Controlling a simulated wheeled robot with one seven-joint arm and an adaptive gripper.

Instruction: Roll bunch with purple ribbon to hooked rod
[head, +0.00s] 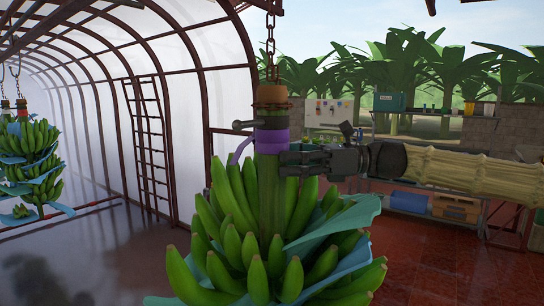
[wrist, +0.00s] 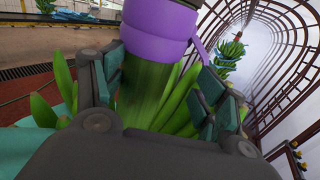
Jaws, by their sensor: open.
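The green banana bunch (head: 262,235) hangs upright from a chain in the middle of the head view. A purple ribbon (head: 271,140) is tied round the top of its stem, with a loop to the left. In the wrist view the ribbon (wrist: 157,28) is just above and between my fingers. My gripper (head: 296,160) is at the stem's right side, just below the ribbon. Its fingers (wrist: 162,70) are open, one on each side of the stem (wrist: 150,88); I cannot tell whether they touch it. I cannot make out a hooked rod for certain.
Blue sheets (head: 335,224) lie between the bananas. Another bunch (head: 30,150) hangs at the far left, near thin hooks. A ladder (head: 147,140) leans by the arched wall. Shelves with crates (head: 455,207) stand behind my arm. The floor at left is clear.

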